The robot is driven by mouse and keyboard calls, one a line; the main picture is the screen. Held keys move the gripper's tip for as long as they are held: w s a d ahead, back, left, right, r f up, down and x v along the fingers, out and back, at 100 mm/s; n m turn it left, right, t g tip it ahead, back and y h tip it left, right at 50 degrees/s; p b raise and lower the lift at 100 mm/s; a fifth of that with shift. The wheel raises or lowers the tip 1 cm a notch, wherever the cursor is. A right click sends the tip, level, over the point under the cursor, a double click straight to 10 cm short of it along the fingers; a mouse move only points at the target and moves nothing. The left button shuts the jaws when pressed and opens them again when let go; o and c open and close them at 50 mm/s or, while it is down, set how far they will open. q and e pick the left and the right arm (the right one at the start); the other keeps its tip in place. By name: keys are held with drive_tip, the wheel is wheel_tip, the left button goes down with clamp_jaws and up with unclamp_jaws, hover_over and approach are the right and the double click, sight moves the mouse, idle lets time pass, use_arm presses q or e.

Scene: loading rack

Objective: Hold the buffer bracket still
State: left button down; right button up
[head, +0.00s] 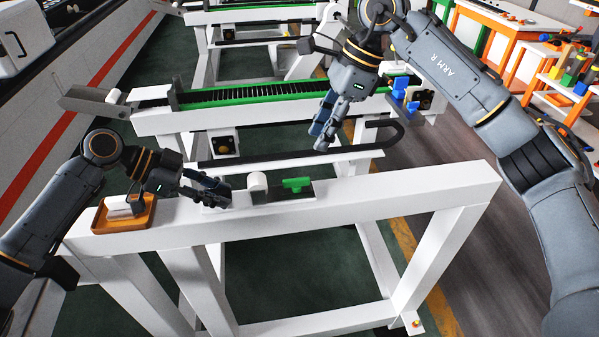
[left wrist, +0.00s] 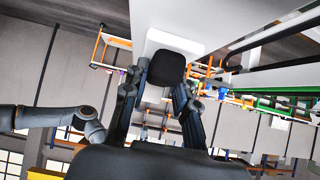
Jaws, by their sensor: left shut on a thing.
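My left gripper (head: 217,194) is low over the white beam (head: 400,195) in the head view, its fingers pointing right. It is shut on a dark part that I take for the buffer bracket; in the left wrist view this is a black rounded block (left wrist: 167,68) between the two fingers, with a white surface behind it. The fingers hide most of it in the head view. Just right of them are a white cylinder (head: 258,183) and a green piece (head: 297,184) on a dark base. My right gripper (head: 322,138) hangs above and behind the beam, pointing down, apart from these parts; its finger gap is unclear.
An orange tray (head: 101,222) with pale blocks sits at the beam's left end. A green-edged roller conveyor (head: 255,95) runs behind. Blue parts (head: 405,92) are at its right end. The beam's right half is clear.

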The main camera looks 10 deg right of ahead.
sight(297, 179)
drive_tip(key=x, duration=1.1)
drive_tip(key=shift+a, duration=0.15)
drive_tip(key=shift+c, duration=0.2)
clamp_jaws()
